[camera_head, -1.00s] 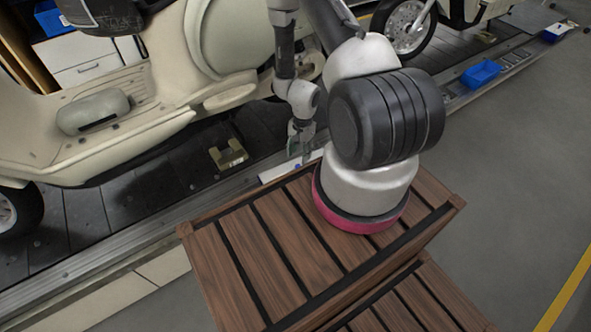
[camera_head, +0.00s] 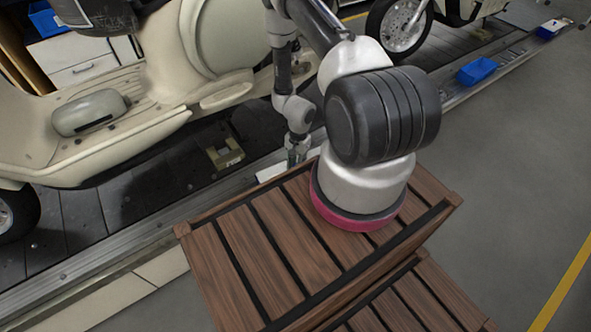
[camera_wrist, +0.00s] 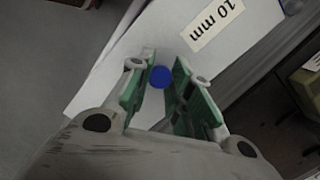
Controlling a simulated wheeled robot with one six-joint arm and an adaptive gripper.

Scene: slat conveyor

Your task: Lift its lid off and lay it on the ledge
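A white box (camera_wrist: 110,75) with a "10 mm" label (camera_wrist: 218,24) lies under my gripper in the wrist view. In the head view only a pale strip of it (camera_head: 272,174) shows behind the wooden crate. A round blue knob (camera_wrist: 160,77) is on its white top. My gripper (camera_wrist: 164,62) has green fingers standing apart on either side of the knob in the picture. I cannot tell whether they touch it. In the head view my gripper (camera_head: 296,156) is low over the white box, and the knob is hidden there. No separate lid edge is clear.
A brown slatted wooden crate (camera_head: 222,262) stands in front. The metal ledge of the conveyor (camera_head: 100,262) runs along its far side. A cream scooter (camera_head: 150,105), a yellow-grey bracket (camera_head: 225,154) and a blue bin (camera_head: 477,70) are nearby. Grey floor lies clear at right.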

